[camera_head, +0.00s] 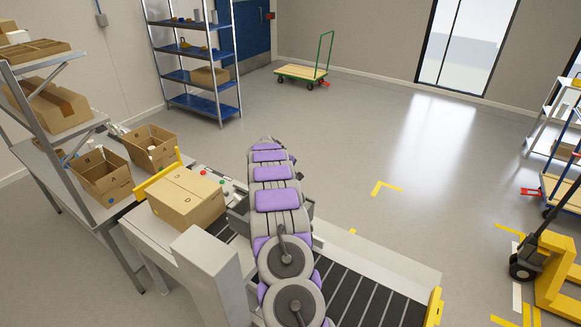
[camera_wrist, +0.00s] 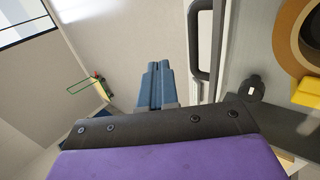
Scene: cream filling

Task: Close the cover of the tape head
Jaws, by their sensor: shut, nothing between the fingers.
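In the wrist view, my gripper (camera_wrist: 156,70) has its two blue fingers pressed together, with nothing between them. To their right is a pale panel (camera_wrist: 226,45), apparently the cover of the tape head, seen edge-on. A black bar handle (camera_wrist: 192,45) is fixed to its left side. The fingers are left of the handle and look apart from it. Right of the panel, the tape head's interior shows a brown tape roll (camera_wrist: 288,40), so the cover appears to stand open. In the head view my arm hides most of the tape head, and my fingers cannot be made out.
A closed carton (camera_head: 187,197) sits on the conveyor (camera_head: 350,290), left of my arm. Open boxes (camera_head: 103,178) stand on a side table at left. A yellow part (camera_wrist: 307,90) lies below the tape roll. The floor (camera_head: 340,130) beyond is largely clear.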

